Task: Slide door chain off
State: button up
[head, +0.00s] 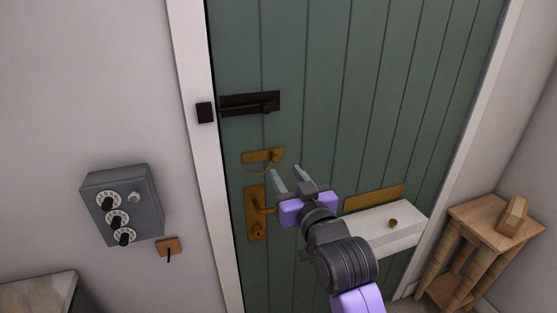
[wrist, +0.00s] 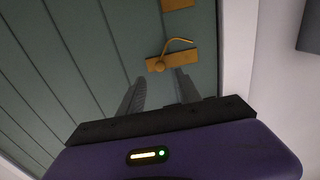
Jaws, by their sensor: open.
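The brass chain track (head: 262,156) is fixed flat on the green door (head: 330,90), below the dark bolt. A small round knob sits at its right end in the head view, and a thin brass chain (head: 262,171) curves just beneath it. In the wrist view the track (wrist: 180,58), knob (wrist: 155,65) and curved chain (wrist: 180,40) show beyond the fingers. My gripper (head: 286,170) is open and empty, just below and right of the track in the head view. Its fingers (wrist: 160,76) point toward the knob end; whether they touch anything cannot be told.
A dark bolt (head: 250,103) lies above the track, and a brass lever handle plate (head: 255,214) below. A brass letter slot (head: 373,198) and a white box (head: 372,232) are right of my gripper. A grey dial box (head: 122,204) hangs left; a wooden stool (head: 480,218) stands right.

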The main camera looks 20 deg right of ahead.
aim_at(276, 159)
jog(key=w+p, duration=0.1)
jog(key=w, duration=0.6)
jog(key=shift+s, duration=0.1)
grip_shut()
dwell(1.3)
